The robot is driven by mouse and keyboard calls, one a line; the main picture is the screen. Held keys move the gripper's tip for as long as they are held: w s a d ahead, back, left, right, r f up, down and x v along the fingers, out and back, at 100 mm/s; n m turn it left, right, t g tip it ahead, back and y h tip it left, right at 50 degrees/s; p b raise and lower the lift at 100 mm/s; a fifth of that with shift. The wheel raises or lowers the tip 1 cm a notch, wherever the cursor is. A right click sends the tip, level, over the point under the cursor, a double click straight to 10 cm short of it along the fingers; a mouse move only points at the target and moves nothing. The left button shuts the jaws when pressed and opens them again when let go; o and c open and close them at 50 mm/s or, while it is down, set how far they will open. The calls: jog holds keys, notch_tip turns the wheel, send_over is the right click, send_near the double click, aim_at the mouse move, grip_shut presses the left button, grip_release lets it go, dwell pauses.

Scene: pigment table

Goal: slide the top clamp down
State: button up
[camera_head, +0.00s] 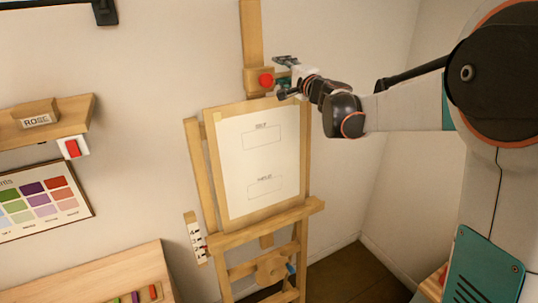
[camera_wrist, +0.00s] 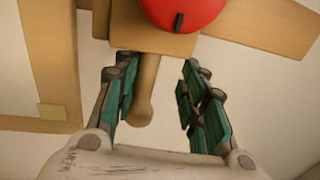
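The top clamp (camera_head: 251,79) is a wooden block with a round red knob (camera_head: 266,80) on the easel's mast, just above the board with its white sheet (camera_head: 260,160). My gripper (camera_head: 284,77) is just right of the knob. In the wrist view the red knob (camera_wrist: 185,10) is at the top edge, in front of the clamp block (camera_wrist: 150,38). A rounded wooden peg (camera_wrist: 145,95) extends from the block between the two teal fingers of my gripper (camera_wrist: 157,92). The fingers are open, with gaps showing on both sides of the peg. Contact is not visible.
The wooden easel (camera_head: 265,226) stands by the wall, with a lower ledge and a knob (camera_head: 271,268) below. A shelf (camera_head: 48,117) with a ROSE block and a colour chart (camera_head: 42,199) are at left. A wooden rack (camera_head: 105,282) stands lower left.

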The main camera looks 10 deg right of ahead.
jog(key=r+b+v, duration=0.1)
jog(key=b+v, duration=0.2)
jog(key=v, duration=1.1)
jog(key=s+a+f+n+g+y+b, duration=0.2)
jog(key=s+a+f+n+g+b, duration=0.25)
jog(key=a, duration=0.55)
jog(key=s+a+f+n+b, duration=0.2)
jog(key=s+f, duration=0.3)
jog(key=f, duration=0.1)
jog(key=s+a+f+n+g+b, duration=0.1)
jog(key=s+a+f+n+b, duration=0.1)
jog(key=f, duration=0.5)
jog(key=s+b, duration=0.1)
jog(key=s, duration=0.1)
jog(key=shift+s+f, duration=0.2)
jog(key=shift+s, duration=0.15)
jog(key=shift+g, duration=0.25)
